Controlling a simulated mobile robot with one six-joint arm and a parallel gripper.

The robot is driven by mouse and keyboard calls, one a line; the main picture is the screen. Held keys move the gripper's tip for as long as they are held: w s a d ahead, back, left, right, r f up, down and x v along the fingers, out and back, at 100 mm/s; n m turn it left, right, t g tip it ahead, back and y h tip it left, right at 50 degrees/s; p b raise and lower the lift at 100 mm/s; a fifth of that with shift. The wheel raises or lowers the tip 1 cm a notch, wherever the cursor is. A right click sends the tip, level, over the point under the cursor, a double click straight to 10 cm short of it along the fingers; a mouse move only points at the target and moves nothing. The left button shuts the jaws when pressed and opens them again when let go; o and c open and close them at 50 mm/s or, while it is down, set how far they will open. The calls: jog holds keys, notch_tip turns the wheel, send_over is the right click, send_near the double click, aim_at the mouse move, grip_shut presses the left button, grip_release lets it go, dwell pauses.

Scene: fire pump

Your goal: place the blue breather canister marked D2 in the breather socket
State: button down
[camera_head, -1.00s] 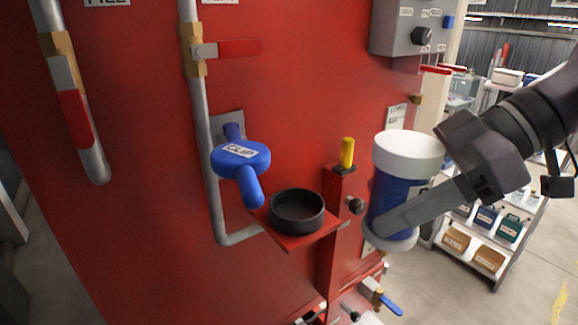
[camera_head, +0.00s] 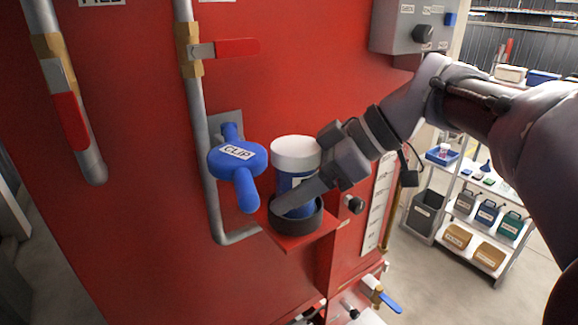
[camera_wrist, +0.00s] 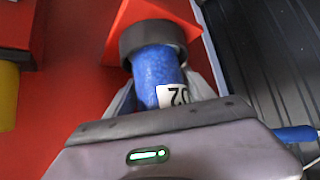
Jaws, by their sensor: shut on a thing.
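The blue breather canister (camera_head: 296,155) with a white cap stands upright with its lower end inside the black ring-shaped breather socket (camera_head: 284,222) on a red shelf. In the wrist view the blue canister (camera_wrist: 156,70) shows part of a label reading D2, upside down, and its end is inside the dark socket ring (camera_wrist: 150,36). My gripper (camera_head: 290,200) is shut on the canister from the right, fingers low on its body near the socket rim. Whether the canister rests on the socket floor is hidden. A blue handle-shaped part marked CLIP (camera_head: 238,160) is just left of the canister.
The red panel carries pipes and red-handled valves (camera_head: 236,47) on the left. A grey box (camera_head: 410,28) is above right. A black knob (camera_head: 354,204) sits right of the shelf. A shelf rack (camera_head: 480,215) stands in the right background.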

jog(key=shift+f, duration=0.15)
jog(key=shift+c, duration=1.6)
grip_release()
